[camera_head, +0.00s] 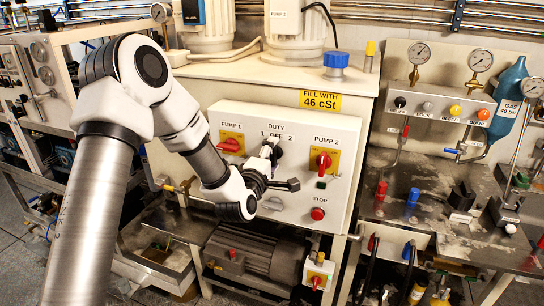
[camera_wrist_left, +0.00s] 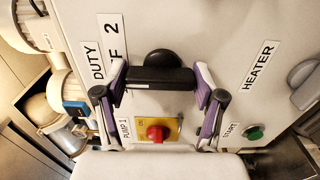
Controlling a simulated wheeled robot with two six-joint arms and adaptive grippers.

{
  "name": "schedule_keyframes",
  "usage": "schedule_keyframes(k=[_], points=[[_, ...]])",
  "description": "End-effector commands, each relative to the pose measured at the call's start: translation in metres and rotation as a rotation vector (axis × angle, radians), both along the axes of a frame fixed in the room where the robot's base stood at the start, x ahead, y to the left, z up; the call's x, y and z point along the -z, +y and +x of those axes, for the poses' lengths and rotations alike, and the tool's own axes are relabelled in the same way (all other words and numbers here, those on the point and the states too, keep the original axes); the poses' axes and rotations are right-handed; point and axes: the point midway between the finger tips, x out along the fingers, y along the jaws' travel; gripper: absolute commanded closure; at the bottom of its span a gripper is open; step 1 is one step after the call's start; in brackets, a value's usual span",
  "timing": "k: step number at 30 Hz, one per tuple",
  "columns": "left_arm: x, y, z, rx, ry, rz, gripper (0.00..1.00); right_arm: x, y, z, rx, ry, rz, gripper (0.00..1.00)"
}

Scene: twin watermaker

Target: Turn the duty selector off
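The duty selector is a black bar handle on a round black base (camera_wrist_left: 163,60). It sits on the white control box (camera_head: 335,215) below the "DUTY 1 OFF 2" label; in the head view it is mostly hidden by my gripper. My left gripper (camera_wrist_left: 162,84) has its fingers spread wide, one at each end of the bar. The finger pads are at or very near the bar's ends; I cannot tell whether they press on it. My left gripper also shows in the head view (camera_head: 280,168), in front of the box. My right gripper is not in view.
A red pump 1 switch (camera_head: 230,145) and a red pump 2 switch (camera_head: 323,161) flank the selector. A red stop button (camera_head: 317,214) and a grey handle (camera_head: 272,204) are below. A motor (camera_head: 252,258) stands under the box. A steel bench with valves (camera_head: 430,205) is at right.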

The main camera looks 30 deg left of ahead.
Motion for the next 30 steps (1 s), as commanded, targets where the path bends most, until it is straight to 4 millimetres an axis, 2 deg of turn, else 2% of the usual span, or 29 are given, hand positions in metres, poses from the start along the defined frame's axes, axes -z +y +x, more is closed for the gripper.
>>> schedule_keyframes(k=[12, 14, 21, 24, 30], points=[[0.0, -0.001, -0.003, 0.0, 0.001, 0.001, 0.08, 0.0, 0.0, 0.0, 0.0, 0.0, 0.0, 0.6], [0.001, -0.002, -0.009, 0.0, 0.001, 0.0, 0.08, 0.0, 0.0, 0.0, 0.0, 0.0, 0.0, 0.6], [0.001, -0.013, -0.055, 0.0, 0.003, -0.003, 0.08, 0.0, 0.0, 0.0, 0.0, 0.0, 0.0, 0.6], [0.001, -0.016, -0.068, 0.0, 0.001, -0.001, 0.08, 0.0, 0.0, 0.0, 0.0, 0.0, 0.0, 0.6], [0.0, -0.018, -0.073, 0.0, 0.0, 0.0, 0.08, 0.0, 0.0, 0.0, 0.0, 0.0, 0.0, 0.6]])
